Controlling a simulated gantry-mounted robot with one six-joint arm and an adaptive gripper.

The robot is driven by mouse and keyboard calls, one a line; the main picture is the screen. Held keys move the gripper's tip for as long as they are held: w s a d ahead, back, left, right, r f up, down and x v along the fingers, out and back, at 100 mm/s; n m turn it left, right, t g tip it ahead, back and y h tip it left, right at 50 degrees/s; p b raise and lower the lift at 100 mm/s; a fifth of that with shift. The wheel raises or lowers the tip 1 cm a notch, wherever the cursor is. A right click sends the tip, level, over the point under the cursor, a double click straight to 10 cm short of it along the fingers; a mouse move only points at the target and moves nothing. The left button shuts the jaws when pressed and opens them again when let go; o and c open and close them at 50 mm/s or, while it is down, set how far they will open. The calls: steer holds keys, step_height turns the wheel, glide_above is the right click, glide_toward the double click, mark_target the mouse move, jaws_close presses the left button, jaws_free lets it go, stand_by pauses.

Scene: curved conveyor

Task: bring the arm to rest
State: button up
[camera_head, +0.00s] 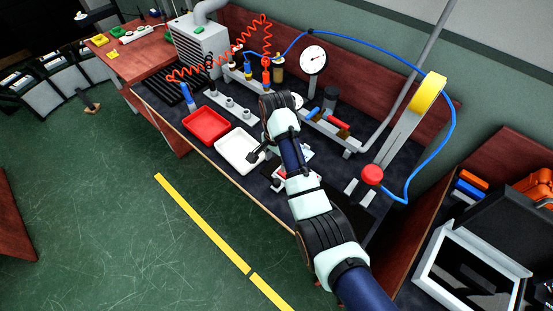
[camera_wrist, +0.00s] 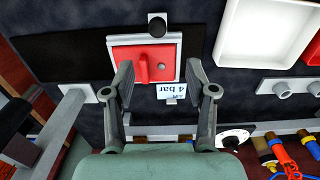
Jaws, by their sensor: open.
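My gripper (camera_wrist: 159,70) is open in the wrist view, with one finger at each side of the picture's middle and nothing between them. Beyond the fingertips is a red plate with a raised red block (camera_wrist: 141,66) in a pale frame. In the picture the fingers lie either side of it, and I cannot tell how far above it they are. In the head view my arm (camera_head: 318,225) reaches from the lower right over the bench (camera_head: 232,190), and it partly hides what lies under the gripper.
A red tray (camera_head: 205,126) and a white tray (camera_head: 239,150) stand left of my arm. A gauge (camera_head: 313,59), valves, a coiled red hose (camera_head: 230,60) and a blue hose (camera_head: 452,120) line the back. A "4 bar" label (camera_wrist: 171,89) lies near the red block. The floor in front is clear.

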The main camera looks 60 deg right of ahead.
stand_by(0.5)
steer(key=w+a+r+n+t+h, duration=0.1)
steer(key=w+a+n+t, duration=0.1)
steer(key=w+a+n, duration=0.5)
steer(key=w+a+r+n+t+h, duration=0.1)
steer(key=w+a+r+n+t, duration=0.15)
steer(key=a, duration=0.75)
steer(key=s+a+r+n+t+y, duration=0.1)
steer(key=s+a+r+n+t, duration=0.2)
steer(key=a, duration=0.5)
steer(key=s+a+r+n+t, duration=0.1)
steer(key=a+r+n+t, duration=0.1)
steer(key=a+r+n, duration=0.45)
steer(key=s+a+r+n+t+y, duration=0.1)
steer(key=s+a+r+n+t, duration=0.15)
steer(key=a, duration=0.75)
step_height(320, 180, up, 32)
steer(key=p, duration=3.2)
step_height(320, 180, down, 51)
steer(key=b, duration=5.1)
steer(key=shift+w+t, duration=0.15)
steer(key=shift+t, duration=0.25)
